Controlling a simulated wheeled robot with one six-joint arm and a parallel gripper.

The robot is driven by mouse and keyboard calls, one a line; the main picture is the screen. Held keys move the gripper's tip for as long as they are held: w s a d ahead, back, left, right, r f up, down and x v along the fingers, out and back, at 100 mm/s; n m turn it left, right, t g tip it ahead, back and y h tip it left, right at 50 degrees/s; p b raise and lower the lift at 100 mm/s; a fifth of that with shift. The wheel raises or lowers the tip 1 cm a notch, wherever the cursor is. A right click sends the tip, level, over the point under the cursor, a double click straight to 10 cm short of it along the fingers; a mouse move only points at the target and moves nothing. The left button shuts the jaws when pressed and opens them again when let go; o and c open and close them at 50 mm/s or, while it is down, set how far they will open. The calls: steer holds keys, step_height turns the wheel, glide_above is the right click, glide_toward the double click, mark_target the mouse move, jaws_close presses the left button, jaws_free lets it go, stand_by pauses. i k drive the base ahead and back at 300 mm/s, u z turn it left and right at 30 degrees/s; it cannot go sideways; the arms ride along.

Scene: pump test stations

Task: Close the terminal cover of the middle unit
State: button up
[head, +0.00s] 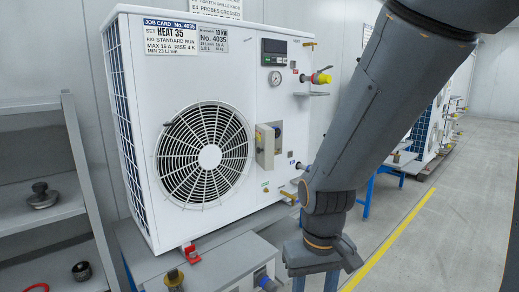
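A white pump unit (185,45) with a large round fan grille stands in front of me, its job card reading No. 4035. A small grey terminal box (268,146) is on its front panel, right of the fan. Its front looks partly uncovered, but it is too small to tell how its cover stands. More units (428,128) stand in a row behind my arm at the right; I cannot tell which is the middle one. My gripper (322,262) points down at the lower middle, right of and below the box, apart from it. Its fingers are not clear.
A yellow-capped fitting (321,78) and a gauge (275,78) are on the unit's upper right. A red clamp (190,253) sits at its foot. A grey shelf (45,208) with loose parts stands left. The floor (450,225) at right is clear, with a yellow line.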

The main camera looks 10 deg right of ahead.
mark_target(264, 135)
steer(key=k, duration=0.45)
steer(key=u, duration=0.45)
steer(key=i, duration=1.5)
steer(key=z, duration=0.65)
